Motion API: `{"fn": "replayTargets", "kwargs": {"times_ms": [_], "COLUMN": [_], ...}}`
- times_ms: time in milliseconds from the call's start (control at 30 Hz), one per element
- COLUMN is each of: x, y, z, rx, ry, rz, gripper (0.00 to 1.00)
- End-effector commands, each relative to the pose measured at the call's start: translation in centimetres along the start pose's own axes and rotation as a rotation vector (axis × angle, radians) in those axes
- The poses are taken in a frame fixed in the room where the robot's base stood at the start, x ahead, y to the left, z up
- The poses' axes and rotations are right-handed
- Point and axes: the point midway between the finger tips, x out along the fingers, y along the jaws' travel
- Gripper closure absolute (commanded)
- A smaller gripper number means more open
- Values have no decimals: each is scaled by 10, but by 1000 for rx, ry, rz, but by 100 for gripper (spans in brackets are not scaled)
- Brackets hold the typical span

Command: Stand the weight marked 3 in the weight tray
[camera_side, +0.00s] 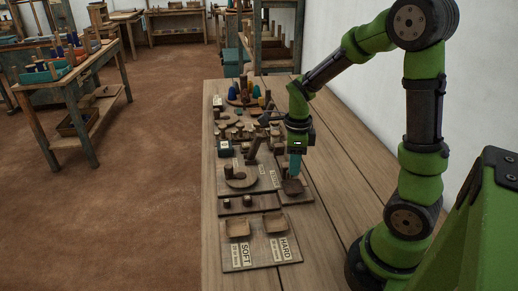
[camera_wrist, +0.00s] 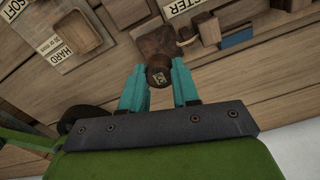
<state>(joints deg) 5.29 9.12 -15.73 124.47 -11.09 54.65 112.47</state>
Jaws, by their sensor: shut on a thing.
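My gripper (camera_wrist: 158,85) has teal fingers closed on a dark round weight (camera_wrist: 158,76). The weight's end faces the wrist camera and carries a small pale mark, too small to read surely. A dark brown square tray, which I take for the weight tray (camera_wrist: 152,40), lies just beyond the weight in the wrist view. In the side view my gripper (camera_side: 295,166) points down right above this tray (camera_side: 292,187). The held weight is not clear there, and I cannot tell whether it touches the tray.
Trays labelled SOFT (camera_side: 238,228) and HARD (camera_side: 275,222) sit on a board at the near end. Dark weights (camera_side: 248,201) stand in a rack behind them. A round wooden piece (camera_side: 241,181) and a leaning post (camera_side: 252,150) are left of my gripper. Bare table lies right.

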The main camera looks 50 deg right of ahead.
Motion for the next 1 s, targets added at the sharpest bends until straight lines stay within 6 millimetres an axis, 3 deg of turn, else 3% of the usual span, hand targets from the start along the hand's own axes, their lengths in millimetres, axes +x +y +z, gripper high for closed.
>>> {"fn": "replayTargets", "kwargs": {"times_ms": [400, 800, 833, 900, 1000], "x": [51, 56, 56, 56, 56], "y": [0, 0, 0, 0, 0], "z": [-1, 0, 0, 0, 0], "rx": [-1, -2, -2, -3, -3], "ry": [1, -1, -1, -1, -1], "rz": [1, 0, 0, -1, -1], "gripper": [100, 100, 68, 59, 59]}}
